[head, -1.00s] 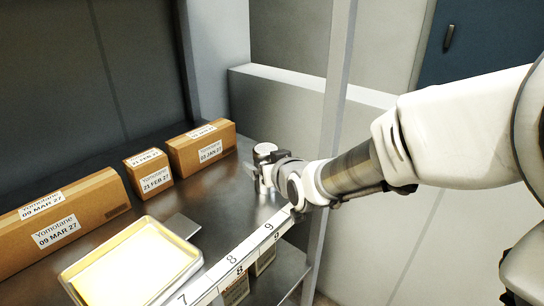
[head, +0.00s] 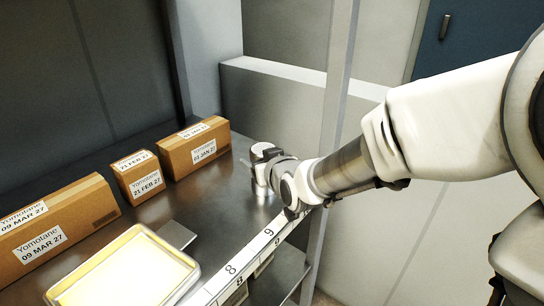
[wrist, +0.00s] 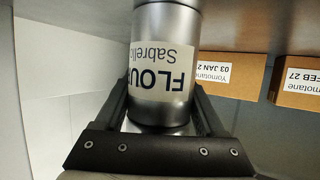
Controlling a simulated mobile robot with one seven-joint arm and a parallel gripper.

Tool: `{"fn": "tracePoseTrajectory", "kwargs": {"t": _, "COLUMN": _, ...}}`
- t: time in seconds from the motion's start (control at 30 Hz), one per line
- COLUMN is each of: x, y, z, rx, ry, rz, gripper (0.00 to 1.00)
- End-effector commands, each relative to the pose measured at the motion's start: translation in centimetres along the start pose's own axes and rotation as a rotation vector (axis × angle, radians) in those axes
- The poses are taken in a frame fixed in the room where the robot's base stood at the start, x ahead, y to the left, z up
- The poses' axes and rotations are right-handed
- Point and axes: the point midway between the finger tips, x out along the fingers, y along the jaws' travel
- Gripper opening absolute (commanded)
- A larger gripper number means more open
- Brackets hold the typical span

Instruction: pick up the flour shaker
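The flour shaker (head: 264,153) is a silver metal cylinder, upright near the right end of the dark metal shelf. In the wrist view, which is upside down, the shaker (wrist: 164,75) fills the middle, with a pale label reading "FLOU… Sabrello". My gripper (head: 263,168) reaches it from the right in the head view. In the wrist view the gripper's (wrist: 162,95) two dark fingers lie close along both sides of the shaker and seem to touch it.
Cardboard boxes stand along the back: one dated 03 JAN (head: 197,149), a small one (head: 139,178) and a long one (head: 52,229). A shallow tray (head: 191,281) lies at the front left. A grey upright post (head: 338,110) stands just right of the shaker, beside my arm.

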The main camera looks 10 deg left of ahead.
Motion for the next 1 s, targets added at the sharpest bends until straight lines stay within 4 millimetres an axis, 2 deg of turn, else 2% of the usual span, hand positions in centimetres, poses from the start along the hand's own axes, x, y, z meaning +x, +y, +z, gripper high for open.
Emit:
{"fn": "tracePoseTrajectory", "kwargs": {"t": 0.03, "x": 0.0, "y": 0.0, "z": 0.0, "rx": 0.0, "ry": 0.0, "rz": 0.0, "gripper": 0.6}}
{"fn": "tracePoseTrajectory", "kwargs": {"t": 0.3, "x": 0.0, "y": 0.0, "z": 0.0, "rx": 0.0, "ry": 0.0, "rz": 0.0, "gripper": 0.12}}
{"fn": "tracePoseTrajectory", "kwargs": {"t": 0.37, "x": 0.0, "y": 0.0, "z": -0.1, "rx": 0.0, "ry": 0.001, "rz": 0.0, "gripper": 0.03}}
{"fn": "tracePoseTrajectory", "kwargs": {"t": 0.73, "x": -0.3, "y": 0.0, "z": -0.8, "rx": -0.001, "ry": 0.003, "rz": 0.0, "gripper": 0.03}}
{"fn": "tracePoseTrajectory", "kwargs": {"t": 0.87, "x": -0.9, "y": 0.0, "z": -2.3, "rx": 0.0, "ry": 0.004, "rz": 0.001, "gripper": 0.03}}
{"fn": "tracePoseTrajectory", "kwargs": {"t": 1.0, "x": -1.9, "y": 0.1, "z": -4.6, "rx": -0.001, "ry": 0.003, "rz": 0.002, "gripper": 0.03}}
